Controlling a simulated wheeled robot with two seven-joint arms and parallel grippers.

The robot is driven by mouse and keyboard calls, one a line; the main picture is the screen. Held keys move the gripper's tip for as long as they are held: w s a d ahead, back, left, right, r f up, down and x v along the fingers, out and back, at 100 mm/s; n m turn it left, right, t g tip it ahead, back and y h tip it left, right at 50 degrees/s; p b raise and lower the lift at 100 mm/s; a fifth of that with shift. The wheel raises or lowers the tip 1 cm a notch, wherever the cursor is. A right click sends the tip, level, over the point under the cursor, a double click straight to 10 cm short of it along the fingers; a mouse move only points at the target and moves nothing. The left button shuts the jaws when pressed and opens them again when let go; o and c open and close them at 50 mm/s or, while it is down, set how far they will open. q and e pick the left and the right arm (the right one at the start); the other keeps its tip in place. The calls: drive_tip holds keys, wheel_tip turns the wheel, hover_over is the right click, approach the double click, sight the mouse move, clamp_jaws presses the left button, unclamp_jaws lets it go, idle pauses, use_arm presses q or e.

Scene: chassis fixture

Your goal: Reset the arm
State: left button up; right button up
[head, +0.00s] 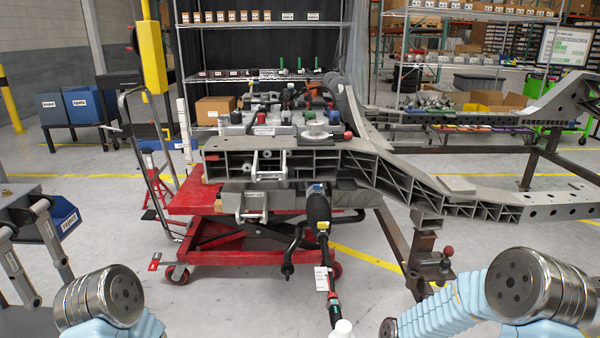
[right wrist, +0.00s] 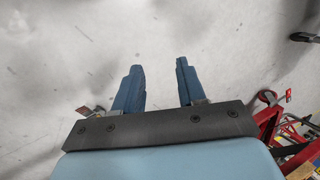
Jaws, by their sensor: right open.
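My right gripper (right wrist: 160,66) shows in the right wrist view, with its two blue fingers apart and nothing between them. Behind the fingers is only the grey concrete floor. In the head view my right arm (head: 535,285) is bent at the lower right, with a blue ribbed sleeve and a metal joint. My left arm (head: 100,298) shows its metal joint at the lower left. Neither gripper shows in the head view.
A grey chassis frame (head: 455,205) stands ahead, with a red lift cart (head: 205,250) under its left part. The cart also appears at the right wrist view's edge (right wrist: 268,122). Open floor lies between.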

drive_tip(key=s+f+m, duration=0.2)
drive_tip(key=s+f, duration=0.9)
drive_tip(key=s, duration=0.5)
drive_tip(key=w+a+r+n, duration=0.1)
drive_tip(key=w+a+r+n+t, duration=0.1)
drive_tip(key=w+a, duration=0.1)
drive_tip(key=shift+r, duration=0.1)
